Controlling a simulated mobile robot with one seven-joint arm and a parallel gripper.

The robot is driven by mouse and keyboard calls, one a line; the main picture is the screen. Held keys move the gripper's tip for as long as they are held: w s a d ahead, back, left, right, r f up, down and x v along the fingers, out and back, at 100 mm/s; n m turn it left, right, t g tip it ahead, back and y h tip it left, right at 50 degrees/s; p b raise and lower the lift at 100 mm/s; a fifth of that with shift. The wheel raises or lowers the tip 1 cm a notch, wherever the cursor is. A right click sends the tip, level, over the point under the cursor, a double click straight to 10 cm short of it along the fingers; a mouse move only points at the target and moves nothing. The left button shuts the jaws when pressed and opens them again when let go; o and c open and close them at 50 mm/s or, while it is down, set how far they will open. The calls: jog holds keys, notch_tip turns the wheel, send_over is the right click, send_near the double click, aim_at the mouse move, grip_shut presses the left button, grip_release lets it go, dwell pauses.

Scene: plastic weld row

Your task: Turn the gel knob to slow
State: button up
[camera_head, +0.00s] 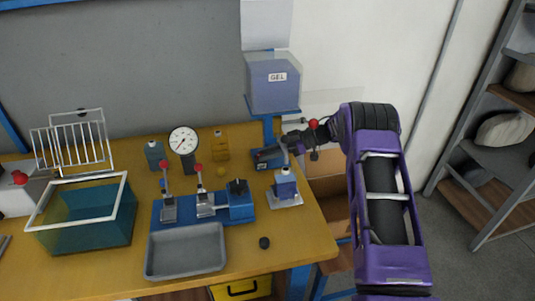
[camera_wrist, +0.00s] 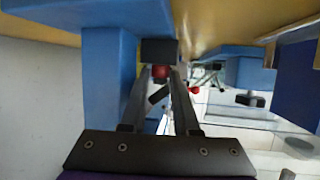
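The clear gel tank (camera_head: 273,85), labelled GEL, stands on a blue post above the right end of the bench. My gripper (camera_head: 289,142) reaches in from the right, just below the tank. In the wrist view, my gripper's fingers (camera_wrist: 162,75) are apart, with a dark block (camera_wrist: 158,50) at their tips and a red ball (camera_wrist: 160,72) between or behind them. I cannot tell whether the fingers touch either one. A red ball (camera_head: 313,123) also shows by my gripper in the head view. No knob or slow mark can be made out clearly.
A blue box with a dark face (camera_head: 268,159) and a small blue press (camera_head: 285,185) stand close below my gripper. A dial gauge (camera_head: 183,140), grey tray (camera_head: 185,252) and teal tank (camera_head: 85,220) stand further left. Shelves (camera_head: 490,155) are at the right.

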jog(key=shift+o, duration=0.9)
jog(key=shift+r, duration=0.1)
